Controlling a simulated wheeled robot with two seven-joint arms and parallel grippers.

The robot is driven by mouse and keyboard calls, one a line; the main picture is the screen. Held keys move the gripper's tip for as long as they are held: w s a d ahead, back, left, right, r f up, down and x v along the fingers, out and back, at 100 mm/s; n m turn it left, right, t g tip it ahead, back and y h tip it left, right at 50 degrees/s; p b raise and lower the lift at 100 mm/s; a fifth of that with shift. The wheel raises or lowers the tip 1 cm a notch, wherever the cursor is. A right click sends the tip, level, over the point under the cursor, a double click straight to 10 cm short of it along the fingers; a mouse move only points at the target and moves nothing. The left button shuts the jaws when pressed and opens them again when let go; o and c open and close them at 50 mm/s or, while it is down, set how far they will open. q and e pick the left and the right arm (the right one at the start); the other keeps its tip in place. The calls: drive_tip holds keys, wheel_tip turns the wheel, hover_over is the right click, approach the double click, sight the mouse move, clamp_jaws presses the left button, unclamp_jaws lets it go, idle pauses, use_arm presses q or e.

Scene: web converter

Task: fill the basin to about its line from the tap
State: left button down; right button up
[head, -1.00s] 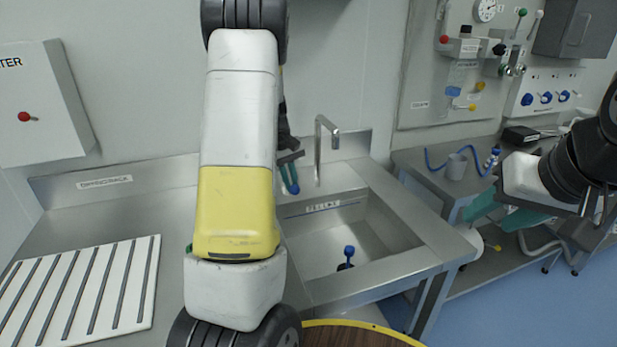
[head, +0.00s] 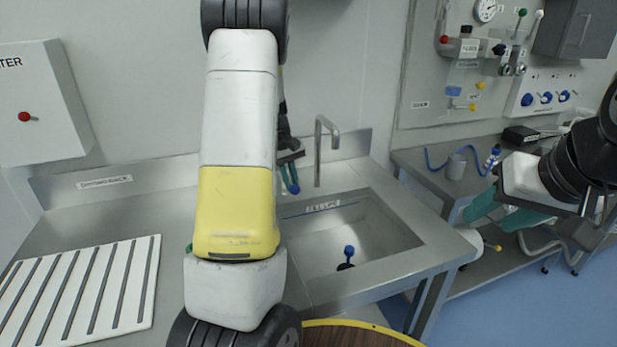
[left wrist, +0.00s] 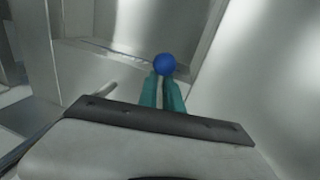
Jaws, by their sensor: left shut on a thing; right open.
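The steel basin (head: 390,232) is sunk in the counter, with a labelled line (head: 323,206) on its back wall. A blue-topped plug (head: 347,254) stands on its floor. The bent metal tap (head: 318,155) rises behind it; I see no clear stream from its spout. My left gripper (head: 290,168) is left of the tap, shut on a blue knob (head: 293,187). The knob (left wrist: 164,64) is between the teal fingers in the left wrist view; the part it belongs to is mostly hidden. My right gripper (head: 500,208) is open and empty, at the right. I cannot tell the water level.
A white slotted rack (head: 85,285) lies on the left counter. A wall box with a red knob (head: 25,117) hangs above it. A grey cup (head: 456,167) and a blue hose (head: 437,165) are on the right bench. A yellow-rimmed round top (head: 355,335) is in front.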

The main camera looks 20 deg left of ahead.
use_arm(q)
drive_tip(key=shift+s+d+f, duration=0.25)
drive_tip(key=shift+s+d, duration=0.1)
drive_tip(key=shift+d, duration=0.05)
drive_tip(key=shift+s+a+m+g+h, duration=0.1)
drive_tip(key=shift+s+a+m+g, duration=0.15)
drive_tip(key=shift+a+m, duration=0.55)
drive_tip(key=shift+s+a+m+g+h, duration=0.15)
drive_tip(key=shift+a+m, duration=0.35)
drive_tip(key=shift+m, duration=0.65)
drive_tip(key=shift+s+a+m+g+h, duration=0.1)
drive_tip(key=shift+s+a+m+g, duration=0.15)
drive_tip(key=shift+a+m, duration=0.55)
drive_tip(key=shift+d, duration=0.15)
drive_tip(key=c, duration=1.5)
unclamp_jaws()
drive_tip(key=shift+s, duration=0.1)
drive_tip(key=shift+r, duration=0.1)
drive_tip(key=shift+r, duration=0.15)
drive_tip(key=v, duration=0.7)
drive_tip(key=shift+r, duration=0.25)
